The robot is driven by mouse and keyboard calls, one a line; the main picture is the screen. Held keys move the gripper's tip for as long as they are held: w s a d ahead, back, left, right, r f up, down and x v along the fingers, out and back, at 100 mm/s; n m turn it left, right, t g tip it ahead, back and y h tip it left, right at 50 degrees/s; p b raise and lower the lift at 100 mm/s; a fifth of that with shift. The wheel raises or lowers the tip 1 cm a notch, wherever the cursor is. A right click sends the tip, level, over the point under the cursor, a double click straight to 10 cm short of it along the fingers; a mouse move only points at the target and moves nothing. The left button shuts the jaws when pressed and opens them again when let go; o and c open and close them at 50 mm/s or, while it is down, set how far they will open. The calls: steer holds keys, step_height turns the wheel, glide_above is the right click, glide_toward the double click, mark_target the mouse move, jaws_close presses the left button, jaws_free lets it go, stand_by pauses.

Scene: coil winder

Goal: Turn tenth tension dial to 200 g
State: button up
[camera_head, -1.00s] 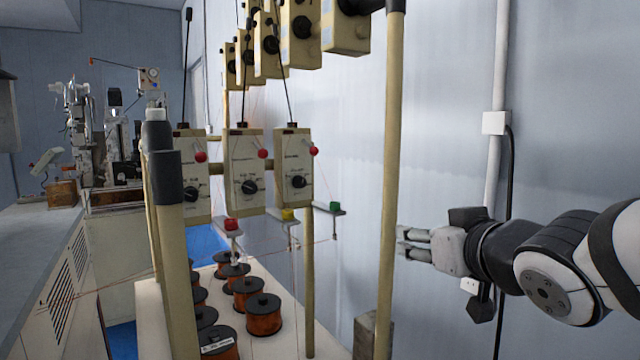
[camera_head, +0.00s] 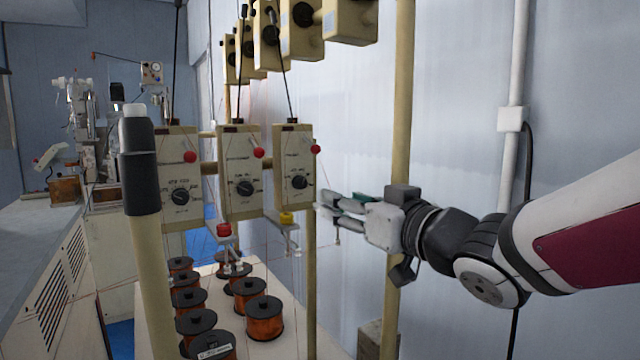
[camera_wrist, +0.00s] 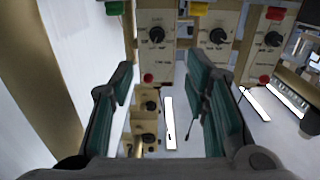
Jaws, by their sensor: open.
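Three cream tension boxes hang in a front row: left (camera_head: 178,150), middle (camera_head: 240,150), right (camera_head: 294,145). Each has a black dial; the rightmost dial (camera_head: 299,182) is nearest my gripper (camera_head: 327,204). I cannot tell which is the tenth, and scale figures are too small to read. My gripper is open and empty, just right of and slightly below that dial, apart from it. In the wrist view, my open gripper (camera_wrist: 158,75) has green-padded fingers; one dial (camera_wrist: 157,34) lies beyond the gap, another (camera_wrist: 218,35) to its right.
More tension boxes (camera_head: 350,22) hang above. A cream post (camera_head: 402,110) stands behind my wrist. Red (camera_head: 223,230) and yellow (camera_head: 286,218) guides stick out below the boxes. Copper spools (camera_head: 264,318) stand on the table below. A near post (camera_head: 140,180) is at left.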

mark_target(303, 185)
steer(key=x, duration=1.4)
steer(key=shift+w+p, duration=0.3)
steer(key=shift+w, duration=0.15)
jaws_close()
